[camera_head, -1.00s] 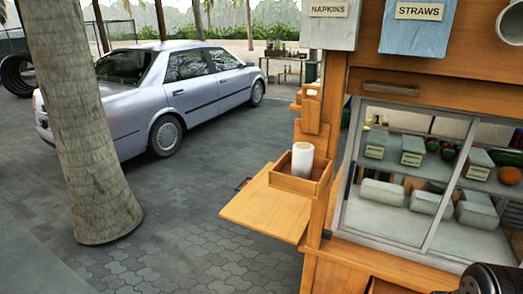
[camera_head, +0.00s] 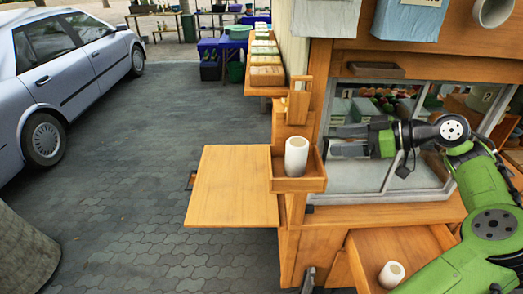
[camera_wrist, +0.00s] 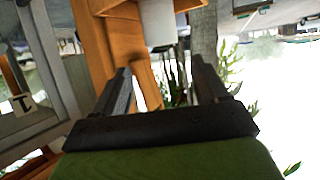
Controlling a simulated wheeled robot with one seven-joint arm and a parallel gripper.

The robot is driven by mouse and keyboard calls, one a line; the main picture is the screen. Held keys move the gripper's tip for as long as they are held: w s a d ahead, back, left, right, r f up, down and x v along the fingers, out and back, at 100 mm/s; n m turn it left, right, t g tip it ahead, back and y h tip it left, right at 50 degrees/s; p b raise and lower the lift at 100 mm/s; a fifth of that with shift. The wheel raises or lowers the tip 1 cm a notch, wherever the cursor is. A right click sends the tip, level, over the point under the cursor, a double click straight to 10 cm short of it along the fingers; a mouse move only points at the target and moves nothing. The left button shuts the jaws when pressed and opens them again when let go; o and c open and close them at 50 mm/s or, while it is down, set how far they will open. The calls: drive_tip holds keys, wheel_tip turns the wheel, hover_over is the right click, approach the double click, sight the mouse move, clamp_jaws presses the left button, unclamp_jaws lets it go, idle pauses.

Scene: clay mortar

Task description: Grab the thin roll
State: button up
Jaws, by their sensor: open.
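A tall white roll (camera_head: 296,156) stands upright in a small open wooden box (camera_head: 300,185) on the cart's corner. A shorter white roll (camera_head: 391,274) with a hole in its end is in the lower wooden compartment (camera_head: 364,252). Which one is thinner is hard to tell. My gripper (camera_head: 333,141) is open and empty in front of the glass window, pointing left, a short way right of the tall roll. In the wrist view, a white cylinder (camera_wrist: 158,22), seemingly the tall roll, shows beyond the open fingers of my gripper (camera_wrist: 162,72).
A wooden side shelf (camera_head: 232,190) sticks out left of the box and is bare. The window (camera_head: 362,180) and wooden cart frame lie close behind my arm. Stacked boxes (camera_head: 266,76) stand on a ledge behind. A car (camera_head: 65,75) is parked at left on open paving.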

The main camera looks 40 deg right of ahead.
sight(291, 148)
drive_tip(key=b+x, duration=0.1)
drive_tip(key=x, duration=0.5)
drive_tip(key=b+x, duration=0.1)
drive_tip(key=x, duration=0.2)
drive_tip(key=shift+f+b, duration=0.3)
drive_tip(key=x, duration=0.5)
drive_tip(key=shift+w+a+f+b, duration=0.1)
drive_tip(key=shift+a+f+b, duration=0.05)
drive_tip(key=shift+f+b, duration=0.15)
drive_tip(key=shift+r, duration=0.15)
drive_tip(key=shift+c, duration=0.9)
drive_tip(key=c, duration=0.5)
drive_tip(key=shift+c, duration=0.2)
